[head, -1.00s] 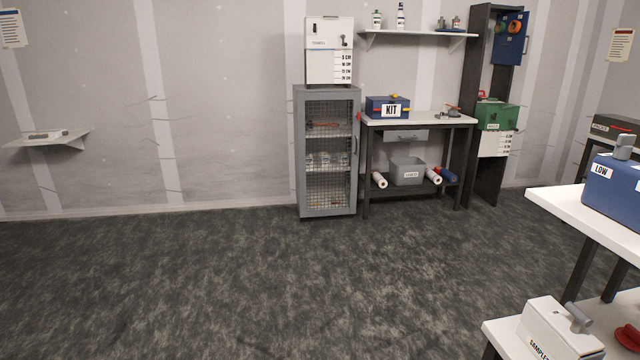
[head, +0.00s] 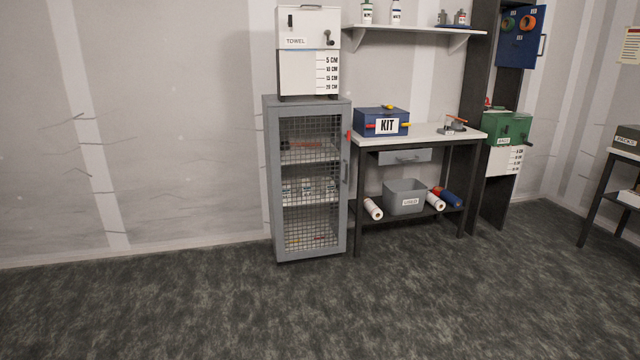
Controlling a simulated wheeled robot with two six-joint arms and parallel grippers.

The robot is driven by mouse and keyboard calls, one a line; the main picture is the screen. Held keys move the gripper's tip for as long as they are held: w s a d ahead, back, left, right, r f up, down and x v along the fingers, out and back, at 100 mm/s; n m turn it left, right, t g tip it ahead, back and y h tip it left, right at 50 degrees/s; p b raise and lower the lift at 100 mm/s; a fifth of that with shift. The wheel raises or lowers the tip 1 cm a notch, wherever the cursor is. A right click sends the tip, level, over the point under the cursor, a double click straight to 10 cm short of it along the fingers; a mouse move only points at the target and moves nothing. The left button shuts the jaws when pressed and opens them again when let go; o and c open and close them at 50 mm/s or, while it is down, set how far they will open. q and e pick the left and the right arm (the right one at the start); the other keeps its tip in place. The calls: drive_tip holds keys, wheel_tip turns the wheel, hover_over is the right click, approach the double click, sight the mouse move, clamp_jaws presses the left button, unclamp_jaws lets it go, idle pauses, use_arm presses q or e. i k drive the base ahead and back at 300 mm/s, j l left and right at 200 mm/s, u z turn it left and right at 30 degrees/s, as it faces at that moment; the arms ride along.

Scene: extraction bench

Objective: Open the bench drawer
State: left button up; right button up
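The bench (head: 424,135) stands against the back wall, right of the middle of the head view, some way off across the floor. Its grey drawer (head: 404,157) hangs under the top, with a small handle on its front. The drawer looks shut. A blue box marked KIT (head: 381,121) stands on the left of the top, and a small metal device (head: 452,124) on the right. Neither of my grippers shows in the head view.
A grey mesh-door cabinet (head: 270,180) stands just left of the bench, with a white TOWEL box (head: 308,42) on top. A grey bin (head: 404,197) and rolls (head: 372,209) lie on the bench's lower shelf. A dark rack (head: 495,190) stands to the right. The carpet floor (head: 330,310) ahead is clear.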

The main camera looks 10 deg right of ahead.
sight(387, 157)
drive_tip(key=i+l+z, duration=0.35)
drive_tip(key=i, duration=0.4)
drive_tip(key=i+j+z, duration=0.1)
drive_tip(key=i+z, duration=0.3)
drive_tip(key=i, duration=0.35)
drive_tip(key=i+j+z, duration=0.2)
drive_tip(key=i+z, duration=0.15)
drive_tip(key=i, duration=0.4)
